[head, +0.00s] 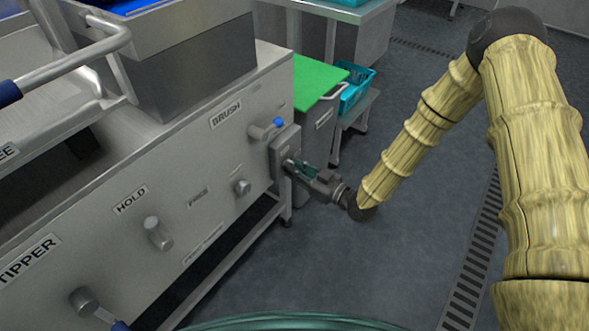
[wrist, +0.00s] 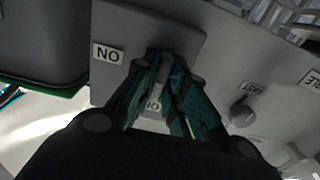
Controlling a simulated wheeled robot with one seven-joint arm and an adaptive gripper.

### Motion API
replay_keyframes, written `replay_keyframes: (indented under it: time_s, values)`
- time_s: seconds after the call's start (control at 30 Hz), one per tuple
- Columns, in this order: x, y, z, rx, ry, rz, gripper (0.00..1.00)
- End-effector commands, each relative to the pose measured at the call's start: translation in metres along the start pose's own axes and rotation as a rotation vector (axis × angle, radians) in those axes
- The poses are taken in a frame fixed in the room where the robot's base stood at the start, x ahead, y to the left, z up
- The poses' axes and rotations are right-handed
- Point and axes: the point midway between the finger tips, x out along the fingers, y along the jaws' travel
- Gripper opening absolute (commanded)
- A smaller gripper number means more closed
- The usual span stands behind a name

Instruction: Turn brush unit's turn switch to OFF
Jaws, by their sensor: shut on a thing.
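The brush unit's turn switch sits on a grey box (head: 284,150) at the right end of the steel panel, below and right of the BRUSH label (head: 226,115). My gripper (head: 296,166) reaches it from the right, its green fingers shut on the switch handle. In the wrist view my gripper (wrist: 163,85) has its fingers on both sides of the grey switch handle (wrist: 164,70). An ON label (wrist: 108,54), upside down, is left of the handle. A second label (wrist: 153,105) is partly hidden between the fingers. The handle's exact angle is hard to tell.
A blue-tipped lever (head: 268,129) stands out just above left of the switch box. Other knobs, one near a FAST label (wrist: 252,88), are on the same panel. A green-topped stand (head: 315,78) and teal crate (head: 358,88) are behind.

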Motion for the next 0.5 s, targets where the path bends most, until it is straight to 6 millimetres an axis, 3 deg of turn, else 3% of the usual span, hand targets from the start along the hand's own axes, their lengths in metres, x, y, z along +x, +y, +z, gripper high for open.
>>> replay_keyframes:
  time_s: [0.03,0.13,0.17,0.5]
  values:
    - [-0.0007,0.0004,0.001,-0.001,-0.002,0.001,0.15]
    - [-0.0006,0.0004,0.0009,0.0,-0.002,0.001,0.33]
    - [-0.0005,0.0003,0.0009,0.0,-0.002,0.001,0.35]
    - [-0.0019,0.0001,0.0003,0.0,-0.001,0.0,0.35]
